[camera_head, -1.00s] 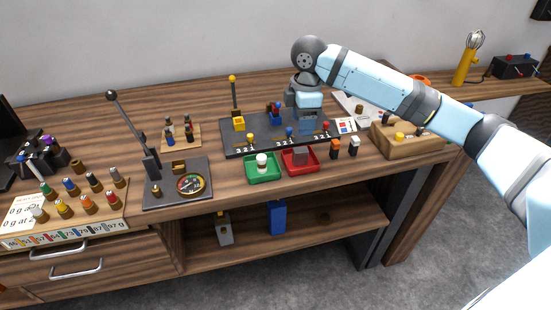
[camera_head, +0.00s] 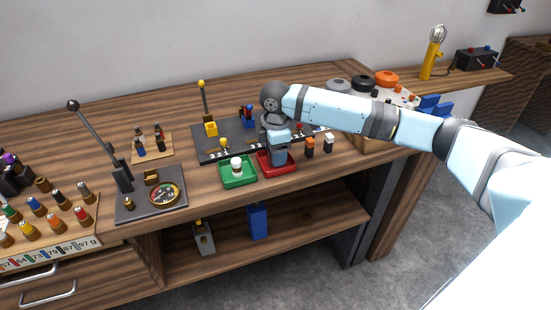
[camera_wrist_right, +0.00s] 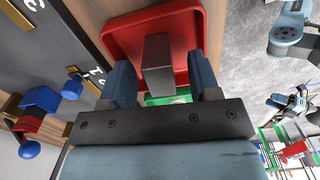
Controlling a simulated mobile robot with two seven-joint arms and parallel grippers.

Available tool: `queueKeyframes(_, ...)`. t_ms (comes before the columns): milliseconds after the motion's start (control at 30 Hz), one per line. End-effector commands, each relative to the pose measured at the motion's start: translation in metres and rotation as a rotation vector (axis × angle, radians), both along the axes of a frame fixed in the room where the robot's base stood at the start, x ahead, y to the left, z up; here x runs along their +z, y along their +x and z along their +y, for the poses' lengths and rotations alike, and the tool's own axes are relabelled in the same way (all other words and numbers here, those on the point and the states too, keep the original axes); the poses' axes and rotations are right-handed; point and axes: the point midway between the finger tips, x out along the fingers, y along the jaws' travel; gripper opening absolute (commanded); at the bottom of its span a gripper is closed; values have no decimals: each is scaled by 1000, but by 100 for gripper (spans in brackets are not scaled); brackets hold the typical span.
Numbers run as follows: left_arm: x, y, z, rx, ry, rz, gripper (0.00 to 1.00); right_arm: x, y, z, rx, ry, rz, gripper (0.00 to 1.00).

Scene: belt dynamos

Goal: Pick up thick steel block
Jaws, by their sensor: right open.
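The thick steel block is a plain grey block (camera_wrist_right: 157,62) standing in the red tray (camera_wrist_right: 118,40) in the right wrist view. My right gripper (camera_wrist_right: 161,80) is open, with one blue finger on each side of the block. I cannot tell whether either finger touches it. In the head view my right gripper (camera_head: 278,158) points down into the red tray (camera_head: 291,169) and hides the block. My left gripper does not show in the head view.
A green tray (camera_head: 238,181) with a white-topped piece stands just left of the red tray. A dark board (camera_head: 205,151) with coloured knobs lies behind. A gauge plate (camera_head: 152,206) is further left.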

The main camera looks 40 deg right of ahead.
Motion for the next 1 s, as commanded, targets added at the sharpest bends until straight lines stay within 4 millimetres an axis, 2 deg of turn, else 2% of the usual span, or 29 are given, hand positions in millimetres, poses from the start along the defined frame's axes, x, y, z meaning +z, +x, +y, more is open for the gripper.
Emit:
queueKeyframes(33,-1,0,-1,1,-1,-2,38,-10,-1,0,0,-1,3,56)
queueKeyframes(100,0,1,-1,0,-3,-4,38,-17,-1,0,1,-1,1,56)
queueKeyframes(333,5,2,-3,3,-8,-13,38,-20,-1,0,1,0,0,56)
queueKeyframes(367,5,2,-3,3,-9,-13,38,-20,-1,0,1,0,0,54)
queueKeyframes(600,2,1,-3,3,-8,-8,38,-20,-1,0,1,0,0,0)
queueKeyframes(867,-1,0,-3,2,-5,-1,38,-18,0,0,1,1,-1,0)
queueKeyframes(1000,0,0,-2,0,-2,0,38,-8,0,1,1,1,-3,0)
